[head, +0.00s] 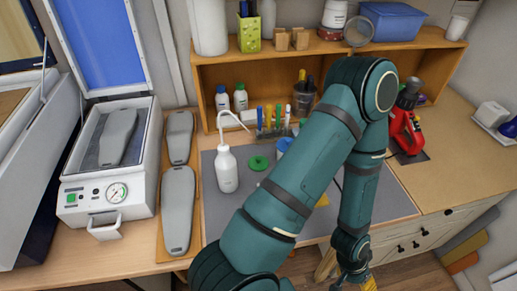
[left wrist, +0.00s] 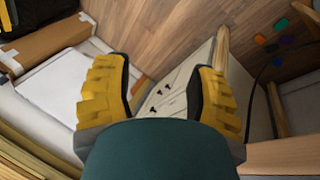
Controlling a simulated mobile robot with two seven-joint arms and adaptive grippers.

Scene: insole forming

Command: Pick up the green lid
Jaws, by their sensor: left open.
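The green lid (head: 259,163) is a small flat round disc lying on the grey mat (head: 236,197), between the white squeeze bottle and my arm. My left gripper (head: 368,285) hangs at the bottom edge of the head view, below the front of the bench and far from the lid. In the left wrist view its two yellow ribbed fingers (left wrist: 165,95) are spread wide, with nothing between them. That view shows floor and drawer fronts, not the lid. My right gripper is out of view.
A white squeeze bottle (head: 227,172) with a bent spout stands left of the lid. A blue cup (head: 284,145) is right of it, partly hidden by my arm. Pens (head: 270,118) stand behind. A press (head: 107,155) and grey insole forms (head: 178,210) occupy the left.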

